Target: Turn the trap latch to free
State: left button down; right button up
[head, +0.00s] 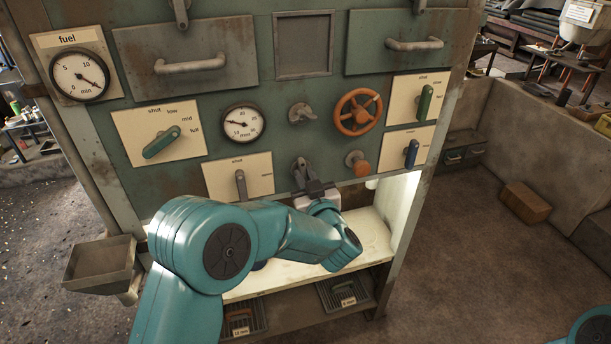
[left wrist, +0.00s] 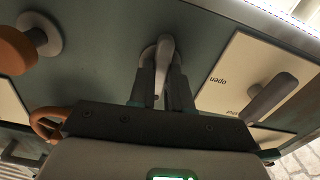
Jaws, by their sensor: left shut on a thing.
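The trap latch (head: 302,168), a small grey turning handle on a round boss, sits low in the middle of the green panel. In the left wrist view the latch (left wrist: 165,50) runs down from its boss between my two dark fingers. My left gripper (head: 312,186) is at the latch and shut on its handle; in the left wrist view the gripper (left wrist: 160,92) has a finger on each side of it. The gripper hides the latch's lower end in the head view. My right gripper is out of view.
An orange knob (head: 358,164) is close to the right of the latch, and a grey lever on a plate (head: 240,184) is to the left. An orange handwheel (head: 358,112) and another grey latch (head: 301,112) are above. A lit shelf (head: 375,230) opens below.

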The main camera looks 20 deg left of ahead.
pick_arm(q)
jog(key=shift+f+m, duration=0.15)
jog(key=shift+m, duration=0.45)
jog(key=c, duration=1.1)
grip_release()
jog(key=shift+o, duration=0.2)
jog(key=b+v, duration=0.3)
jog(key=v, duration=1.3)
jog(key=shift+d, duration=0.15)
jog(key=shift+s, duration=0.15)
